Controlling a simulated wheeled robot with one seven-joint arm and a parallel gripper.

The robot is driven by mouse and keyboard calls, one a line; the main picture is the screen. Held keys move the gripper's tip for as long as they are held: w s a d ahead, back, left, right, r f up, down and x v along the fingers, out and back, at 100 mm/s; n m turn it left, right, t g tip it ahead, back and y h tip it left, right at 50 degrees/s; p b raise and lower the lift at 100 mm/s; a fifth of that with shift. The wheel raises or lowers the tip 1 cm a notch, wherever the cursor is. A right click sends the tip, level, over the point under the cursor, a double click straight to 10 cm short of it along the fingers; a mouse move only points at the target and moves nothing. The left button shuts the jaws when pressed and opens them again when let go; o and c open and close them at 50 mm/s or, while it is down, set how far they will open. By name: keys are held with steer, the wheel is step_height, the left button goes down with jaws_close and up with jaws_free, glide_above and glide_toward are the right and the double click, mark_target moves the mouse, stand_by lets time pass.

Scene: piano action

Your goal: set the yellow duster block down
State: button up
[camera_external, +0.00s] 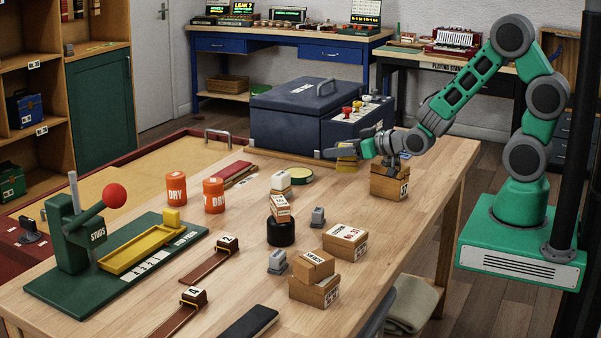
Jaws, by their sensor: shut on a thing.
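The yellow duster block (346,163) is at the far side of the wooden table, in front of the dark blue case. My gripper (345,152) reaches leftward from the wrist and is shut on the block. The fingers cover part of the block, and its label is too small to read. I cannot tell whether its underside touches the table or is a little above it.
A wooden box (390,184) stands just right of the block, under my wrist. The dark blue case (303,110) and a box with knobs (352,120) stand behind. Bare tabletop (350,205) lies in front.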

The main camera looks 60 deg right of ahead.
steer(key=w+f, duration=0.3)
steer(key=f, duration=0.2)
steer(key=shift+w+d, duration=0.1)
steer(key=shift+w, duration=0.3)
steer(key=f, duration=0.3)
steer(key=shift+w+f+p, duration=0.25)
steer(key=shift+p, duration=0.05)
steer(key=shift+f, duration=0.25)
steer(key=o, duration=1.4)
steer(key=shift+o, duration=0.2)
steer(key=shift+r, duration=0.15)
